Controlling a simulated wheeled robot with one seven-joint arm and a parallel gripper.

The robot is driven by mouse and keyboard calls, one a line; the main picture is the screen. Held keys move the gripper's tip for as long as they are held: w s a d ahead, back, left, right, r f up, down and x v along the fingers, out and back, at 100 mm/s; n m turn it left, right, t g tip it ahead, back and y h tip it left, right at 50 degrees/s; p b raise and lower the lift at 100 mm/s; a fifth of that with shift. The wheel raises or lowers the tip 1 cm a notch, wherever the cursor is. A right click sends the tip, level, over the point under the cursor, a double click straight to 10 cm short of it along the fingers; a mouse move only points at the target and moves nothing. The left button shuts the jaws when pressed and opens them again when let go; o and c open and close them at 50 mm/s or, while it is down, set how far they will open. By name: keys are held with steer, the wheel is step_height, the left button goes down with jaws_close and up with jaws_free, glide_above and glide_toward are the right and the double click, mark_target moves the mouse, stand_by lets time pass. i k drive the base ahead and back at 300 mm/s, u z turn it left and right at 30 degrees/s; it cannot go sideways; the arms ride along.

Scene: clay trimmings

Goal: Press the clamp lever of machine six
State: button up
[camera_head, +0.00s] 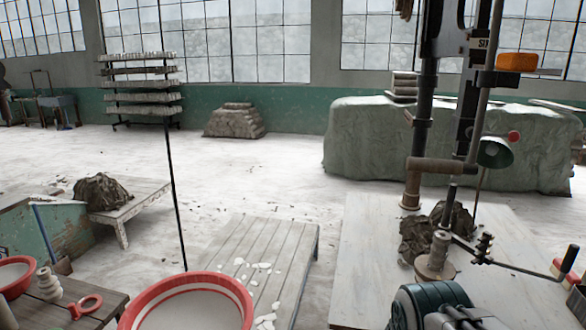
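A tall dark machine (468,95) stands on a pale table at the right. Its plate near the top shows "SI", with the rest of the word cut off or hidden. A lever-like rod (520,268) with a black grip runs to the right from a black hub (485,246) low on the machine. A short upright black handle (450,206) stands left of the hub. A small red knob (513,137) shows beside a green cone-shaped shade (495,152). I cannot tell which of these is the clamp lever.
Dark clay (418,238) is heaped on the pale table (365,255) around the machine. A dark teal ribbed body (432,303) fills the bottom edge. A slatted low table (255,245) holds white scraps. A red-rimmed basin (185,305) is in front. Open floor (270,160) lies behind.

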mark_target(513, 137)
steer(key=u, duration=0.05)
steer(key=k, duration=0.55)
steer(key=z, duration=0.65)
steer(key=i, duration=1.2)
steer(key=z, duration=0.45)
